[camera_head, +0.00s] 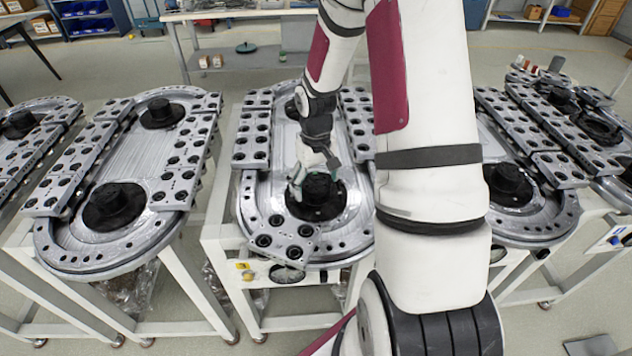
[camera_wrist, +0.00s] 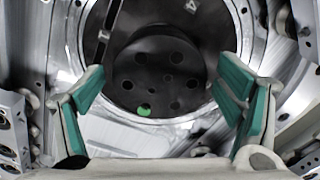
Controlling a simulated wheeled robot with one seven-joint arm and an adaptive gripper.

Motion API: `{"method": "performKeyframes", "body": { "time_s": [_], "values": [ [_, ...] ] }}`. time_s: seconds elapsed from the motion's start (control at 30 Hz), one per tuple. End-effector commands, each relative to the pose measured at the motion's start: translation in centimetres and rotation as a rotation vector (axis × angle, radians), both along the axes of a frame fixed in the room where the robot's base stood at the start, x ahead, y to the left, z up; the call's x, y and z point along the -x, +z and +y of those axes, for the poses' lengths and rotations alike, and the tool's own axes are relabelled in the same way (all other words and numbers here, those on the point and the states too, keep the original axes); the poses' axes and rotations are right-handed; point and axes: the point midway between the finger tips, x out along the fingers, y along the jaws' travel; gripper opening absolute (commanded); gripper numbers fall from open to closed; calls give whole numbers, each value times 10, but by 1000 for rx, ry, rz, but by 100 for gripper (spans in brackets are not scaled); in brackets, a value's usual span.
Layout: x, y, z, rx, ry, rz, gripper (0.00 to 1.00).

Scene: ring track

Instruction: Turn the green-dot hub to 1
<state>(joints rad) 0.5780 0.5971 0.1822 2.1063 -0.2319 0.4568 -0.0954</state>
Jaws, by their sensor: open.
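The green-dot hub (camera_wrist: 155,70) is a black round hub with several holes in its face, inside a black disc and a metal ring. Its green dot (camera_wrist: 144,110) is at the lower left of the hub face in the wrist view. A white 4 shows at the upper right on the disc, and a small white mark at the upper left is hard to read. My gripper (camera_wrist: 160,82) is open, its green-padded fingers on either side of the hub with visible gaps. In the head view, the hub (camera_head: 318,192) is at the middle track's near end, with my gripper (camera_head: 313,178) over it.
A loose perforated plate (camera_head: 284,238) lies on the near rim of the middle track. Similar tracks stand left (camera_head: 130,180) and right (camera_head: 528,150). A bench (camera_head: 235,60) is behind. My arm hides the middle track's right side.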

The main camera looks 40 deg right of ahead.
Motion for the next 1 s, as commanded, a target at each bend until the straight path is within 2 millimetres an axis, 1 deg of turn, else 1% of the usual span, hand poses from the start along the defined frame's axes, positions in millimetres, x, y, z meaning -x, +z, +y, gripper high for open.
{"method": "performKeyframes", "body": {
  "time_s": [0.2, 0.27, 0.3, 0.37, 0.4, 0.43, 0.77, 1.0],
  "values": [
    [0, 0, 0, 0, 0, 0, 86],
    [0, 0, 0, 0, 0, 0, 72],
    [0, 0, 0, 0, 0, 0, 63],
    [0, 0, 0, 0, 0, 0, 50],
    [0, 0, 0, 0, 0, 0, 40],
    [0, 0, 0, 0, 0, 0, 38],
    [0, 0, 0, 1, -29, 0, 38],
    [-1, 0, 0, 2, -153, 0, 38]
  ]
}}
